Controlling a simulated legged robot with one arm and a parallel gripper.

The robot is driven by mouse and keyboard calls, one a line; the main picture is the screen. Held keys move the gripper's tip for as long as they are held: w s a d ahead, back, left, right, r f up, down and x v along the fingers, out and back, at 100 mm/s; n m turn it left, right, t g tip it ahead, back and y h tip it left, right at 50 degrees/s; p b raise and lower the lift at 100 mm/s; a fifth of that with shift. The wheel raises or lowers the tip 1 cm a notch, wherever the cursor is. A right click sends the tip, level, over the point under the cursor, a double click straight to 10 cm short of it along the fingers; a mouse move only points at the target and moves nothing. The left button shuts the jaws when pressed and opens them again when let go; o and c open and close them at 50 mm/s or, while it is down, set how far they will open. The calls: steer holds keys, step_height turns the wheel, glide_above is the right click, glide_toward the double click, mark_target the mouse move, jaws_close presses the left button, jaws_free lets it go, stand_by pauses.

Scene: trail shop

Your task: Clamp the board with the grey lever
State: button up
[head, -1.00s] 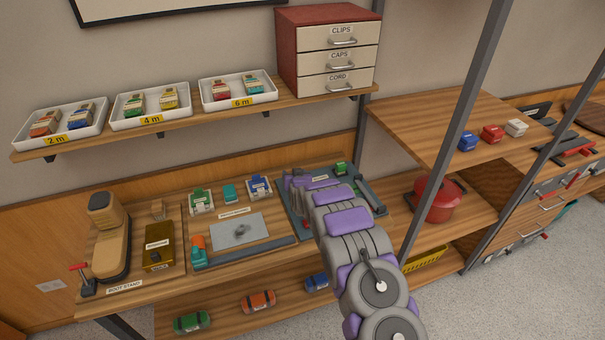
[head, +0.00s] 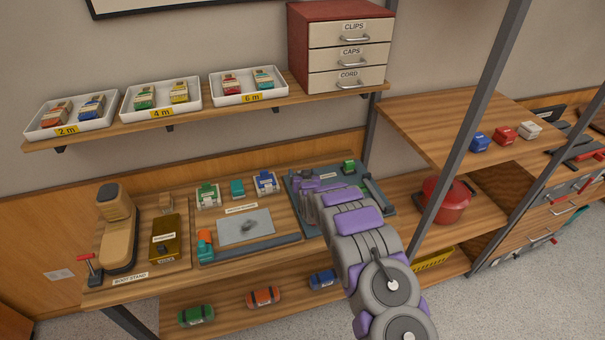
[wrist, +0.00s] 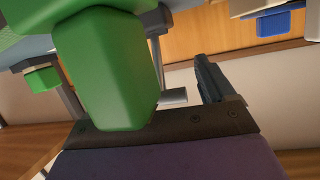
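My gripper (head: 306,187) is over the left part of a dark grey fixture plate (head: 374,203) at the right end of the lower worktop. My arm covers much of the plate, so I cannot make out the board there. A small green part (head: 348,167) stands at the plate's far right. In the wrist view a large green block (wrist: 108,70) is very close and hides one side of my gripper. One dark finger (wrist: 210,82) shows to its right. A grey bar with a round end (wrist: 172,97) shows behind the block; I cannot tell whether it is the lever.
Left of the plate is a tray with a grey sheet (head: 245,227) and small coloured clips. A boot stand (head: 118,230) is at far left. A shelf with white trays (head: 160,97) runs above. A dark post (head: 470,115) rises right of my arm.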

steer(key=shift+o, duration=0.4)
steer(key=shift+r, duration=0.15)
steer(key=shift+v, duration=0.8)
steer(key=p+v, duration=0.3)
steer(key=v, duration=1.2)
steer(key=shift+s, duration=0.3)
